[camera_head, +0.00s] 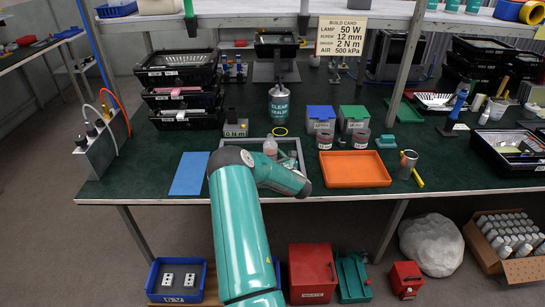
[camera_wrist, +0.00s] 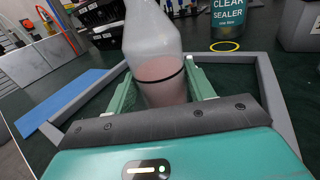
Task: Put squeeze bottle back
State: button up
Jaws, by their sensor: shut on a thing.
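The squeeze bottle (camera_wrist: 160,82) is translucent, with pink liquid and a dark band around it. It stands upright between the green fingers of my gripper (camera_wrist: 163,92), which is shut on it. In the head view the bottle (camera_head: 270,147) shows just behind my arm; the gripper itself is mostly hidden there. A grey rectangular frame (camera_head: 291,142) surrounds the bottle's place; its rim also shows in the wrist view (camera_wrist: 270,90). The bottle's base is hidden, so I cannot tell whether it touches the bench.
A blue mat (camera_head: 189,173) lies left of the frame and an orange tray (camera_head: 355,169) right of it. A clear sealer can (camera_head: 279,104) and a yellow ring (camera_head: 280,131) are behind. Lidded boxes, jars and stacked black trays (camera_head: 177,69) stand farther back.

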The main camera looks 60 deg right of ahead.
jog(key=shift+f, duration=0.1)
jog(key=o, duration=1.4)
jog(key=shift+c, duration=0.2)
jog(key=v, duration=1.2)
